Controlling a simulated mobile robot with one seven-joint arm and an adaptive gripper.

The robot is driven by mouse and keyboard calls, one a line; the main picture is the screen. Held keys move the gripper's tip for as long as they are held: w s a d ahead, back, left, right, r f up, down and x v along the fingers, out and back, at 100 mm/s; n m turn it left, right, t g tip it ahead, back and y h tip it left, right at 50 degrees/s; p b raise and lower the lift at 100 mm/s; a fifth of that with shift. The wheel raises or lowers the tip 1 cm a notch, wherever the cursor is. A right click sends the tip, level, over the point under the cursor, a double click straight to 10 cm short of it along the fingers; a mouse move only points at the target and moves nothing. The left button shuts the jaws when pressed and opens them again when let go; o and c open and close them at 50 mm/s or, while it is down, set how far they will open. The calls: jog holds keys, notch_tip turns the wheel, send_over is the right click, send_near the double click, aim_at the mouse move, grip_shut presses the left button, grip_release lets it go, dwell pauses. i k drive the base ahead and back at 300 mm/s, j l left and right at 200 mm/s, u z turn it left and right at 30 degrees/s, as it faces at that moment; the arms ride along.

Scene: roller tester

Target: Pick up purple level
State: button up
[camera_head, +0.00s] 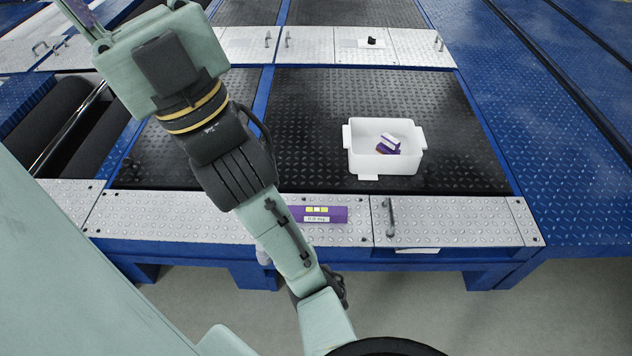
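A purple level (335,216) lies flat on the silver front ledge, its long side along the ledge. It has yellow-and-white windows on top and a white label on its front face. Its left end is close to or partly behind my arm in this view, so I cannot see whether that end is fully visible. My arm crosses the left half of the picture, from the bottom up to the top left. I cannot make out my gripper's fingers anywhere in this view.
A white open bin (365,161) stands on the black plate behind the ledge, holding purple-and-white items (389,144). A small black object (372,41) sits on the far silver strip. Metal handles (391,217) rise from the ledge. Dark rollers (45,115) lie at left.

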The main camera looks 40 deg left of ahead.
aim_at(306, 213)
jog(key=u, duration=1.1)
jog(key=l+u, duration=0.4)
jog(key=i+l+u, duration=0.1)
jog(key=u, duration=0.25)
jog(key=l+u, duration=0.4)
jog(key=k+l+u, duration=0.2)
jog(key=l, duration=0.15)
jog(key=l+u, duration=0.2)
jog(key=l, duration=0.2)
jog(key=k+l+u, duration=0.2)
jog(key=k+l, duration=0.1)
jog(key=l, duration=0.25)
jog(key=k+l, duration=0.1)
jog(key=l, duration=0.25)
jog(key=k+l, duration=0.1)
jog(key=l, duration=0.3)
jog(key=k+l+u, duration=0.1)
jog(key=l, duration=0.25)
